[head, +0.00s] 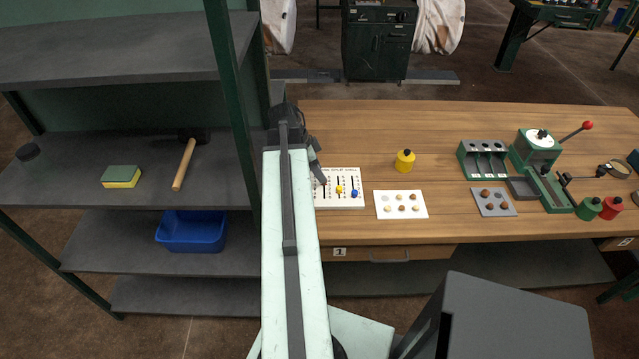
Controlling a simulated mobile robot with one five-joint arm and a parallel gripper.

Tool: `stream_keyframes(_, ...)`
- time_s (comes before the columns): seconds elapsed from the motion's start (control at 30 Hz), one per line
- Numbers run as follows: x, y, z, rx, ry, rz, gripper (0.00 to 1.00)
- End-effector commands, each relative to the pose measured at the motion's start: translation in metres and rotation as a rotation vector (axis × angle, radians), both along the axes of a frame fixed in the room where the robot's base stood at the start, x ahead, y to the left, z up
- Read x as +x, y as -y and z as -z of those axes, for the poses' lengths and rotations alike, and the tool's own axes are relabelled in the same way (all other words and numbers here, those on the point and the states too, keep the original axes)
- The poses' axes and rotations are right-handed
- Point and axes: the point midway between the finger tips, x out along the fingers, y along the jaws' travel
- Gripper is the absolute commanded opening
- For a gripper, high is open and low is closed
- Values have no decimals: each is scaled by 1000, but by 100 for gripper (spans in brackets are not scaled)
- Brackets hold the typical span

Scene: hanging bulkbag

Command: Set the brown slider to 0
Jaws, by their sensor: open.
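The white slider panel (350,174) lies on the wooden table, just right of my arm. It has several slots with dark markings. A yellow knob (339,189) and a blue knob (354,194) show on it. I cannot make out the brown slider; my arm and gripper cover the left part of the panel. My gripper (319,176) is at the panel's left side, dark and small in view. It is open, and I cannot tell whether it touches anything.
A white card with several round pieces (401,216) lies right of the panel, with a yellow weight (405,161) behind it. A green shelf post (236,100) stands close left of my arm. The table (430,130) is clear behind the weight.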

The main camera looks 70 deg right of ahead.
Motion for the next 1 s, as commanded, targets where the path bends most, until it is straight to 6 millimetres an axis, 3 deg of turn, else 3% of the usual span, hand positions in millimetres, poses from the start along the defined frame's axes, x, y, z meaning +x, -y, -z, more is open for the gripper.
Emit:
stream_keyframes(0.03,-3,2,18,-1,0,2,41)
stream_keyframes(0.13,-7,5,29,-1,1,0,41)
stream_keyframes(0.43,-9,7,28,0,0,-1,41)
stream_keyframes(0.57,-9,7,28,0,0,-1,5)
stream_keyframes(0.6,-9,7,28,0,0,-1,0)
stream_keyframes(1.0,-9,6,28,-1,-1,-2,0)
